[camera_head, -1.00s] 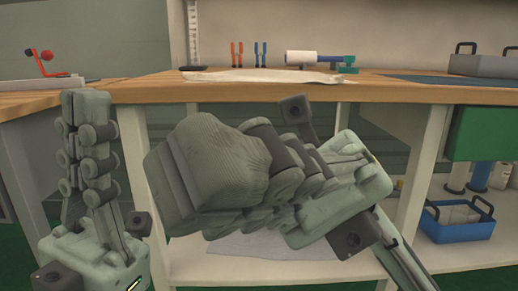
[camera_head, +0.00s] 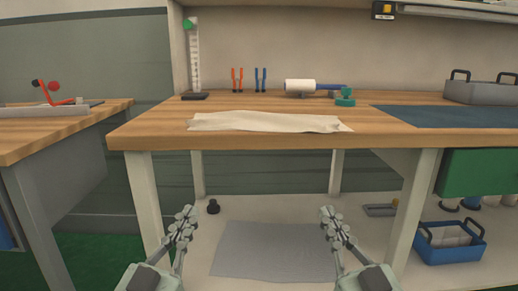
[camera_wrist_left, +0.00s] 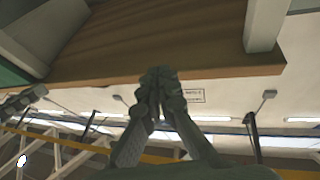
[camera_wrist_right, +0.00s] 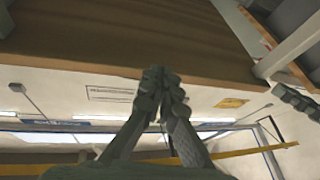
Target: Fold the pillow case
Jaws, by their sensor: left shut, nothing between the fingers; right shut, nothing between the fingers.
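A cream, flat cloth, the pillow case (camera_head: 262,122), lies on the wooden table top near its front edge in the head view. Its right end looks slightly crumpled. My left gripper (camera_head: 188,212) points up in front of the table, below the height of the top, shut and empty. My right gripper (camera_head: 328,213) is likewise upright, shut and empty, to the right. Both are apart from the cloth. The left wrist view shows the closed left fingertips (camera_wrist_left: 158,75) below the table's underside. The right wrist view shows the closed right fingertips (camera_wrist_right: 162,75). The cloth is hidden in both wrist views.
The table edge (camera_head: 300,142) lies above and beyond both grippers. A white roll (camera_head: 300,86), pliers (camera_head: 237,80) and a blue mat (camera_head: 450,115) are on the table. A grey sheet (camera_head: 265,250) lies on the lower shelf, near a blue crate (camera_head: 450,250).

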